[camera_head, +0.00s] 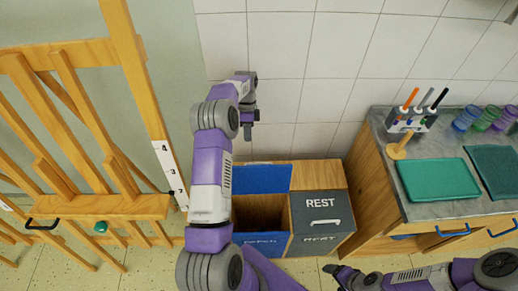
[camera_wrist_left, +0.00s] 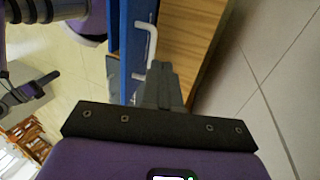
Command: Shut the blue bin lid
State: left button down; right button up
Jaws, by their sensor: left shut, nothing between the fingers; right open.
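The blue bin's lid (camera_head: 262,179) stands raised at the back of the bin, and the bin's dark inside is open to view. The bin's blue front (camera_head: 262,244) is partly covered by my left arm. In the left wrist view the blue lid (camera_wrist_left: 124,45) shows nearly edge-on, with its white handle (camera_wrist_left: 150,42). My left gripper (camera_head: 248,131) is above and behind the lid, near the wall. Its shut, empty fingers (camera_wrist_left: 160,68) appear close to the handle; I cannot tell whether they touch. My right gripper (camera_head: 337,274) is open, low in front of the bins.
A grey REST bin (camera_head: 320,218) with its lid down stands right of the blue bin. A wooden easel (camera_head: 95,206) is on the left. A counter (camera_head: 440,205) with a green tray (camera_head: 438,179) and a brush holder (camera_head: 411,119) is on the right. A tiled wall is behind.

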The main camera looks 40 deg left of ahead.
pick_arm(q)
jog(key=b+x, duration=0.2)
jog(key=x, duration=0.8)
jog(key=shift+w+f, duration=0.15)
jog(key=shift+w, duration=0.15)
jog(key=shift+d, duration=0.1)
